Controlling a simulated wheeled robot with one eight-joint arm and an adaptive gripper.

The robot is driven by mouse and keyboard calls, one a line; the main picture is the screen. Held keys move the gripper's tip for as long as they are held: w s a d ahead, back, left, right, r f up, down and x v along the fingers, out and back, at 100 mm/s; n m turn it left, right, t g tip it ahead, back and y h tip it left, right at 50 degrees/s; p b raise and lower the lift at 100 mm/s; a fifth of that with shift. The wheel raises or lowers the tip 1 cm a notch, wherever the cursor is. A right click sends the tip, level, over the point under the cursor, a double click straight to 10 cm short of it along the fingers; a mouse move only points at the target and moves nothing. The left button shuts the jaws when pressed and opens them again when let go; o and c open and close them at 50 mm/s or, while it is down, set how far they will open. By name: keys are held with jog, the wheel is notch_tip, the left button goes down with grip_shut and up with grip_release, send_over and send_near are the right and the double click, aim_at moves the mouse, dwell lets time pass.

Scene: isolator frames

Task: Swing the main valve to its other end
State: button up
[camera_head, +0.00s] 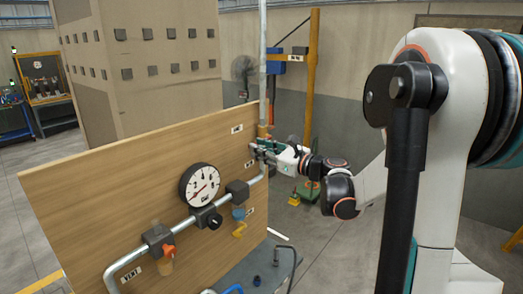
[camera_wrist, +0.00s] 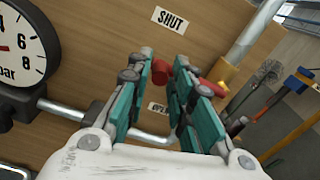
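The main valve appears to be the one with a red lever (camera_wrist: 212,86) and a brass-yellow body (camera_wrist: 229,78), on the pipe at the right in the wrist view. The lever's red knob (camera_wrist: 160,72) shows between my fingertips, between the SHUT label (camera_wrist: 170,19) and a partly hidden label (camera_wrist: 158,107) below. My gripper (camera_wrist: 165,80) is open, with its teal fingers apart on either side of the knob. I cannot tell whether they touch it. In the head view my gripper (camera_head: 258,148) is at the panel's right edge and hides most of the lever.
A wooden panel (camera_head: 110,205) carries a pressure gauge (camera_head: 199,185), a grey pipe (camera_head: 130,258), an orange handle (camera_head: 168,250) near the VENT label, and a blue-and-yellow fitting (camera_head: 239,222). A large cardboard box (camera_head: 150,95) stands behind.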

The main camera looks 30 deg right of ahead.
grip_shut()
jog(key=shift+f, duration=0.1)
jog(key=w+d+f+n+b, duration=0.3)
jog(key=d+f+n+b, duration=0.6)
jog(key=n, duration=0.9)
jog(key=shift+f+b, duration=0.15)
jog(key=shift+b, duration=0.25)
jog(key=shift+w, duration=0.1)
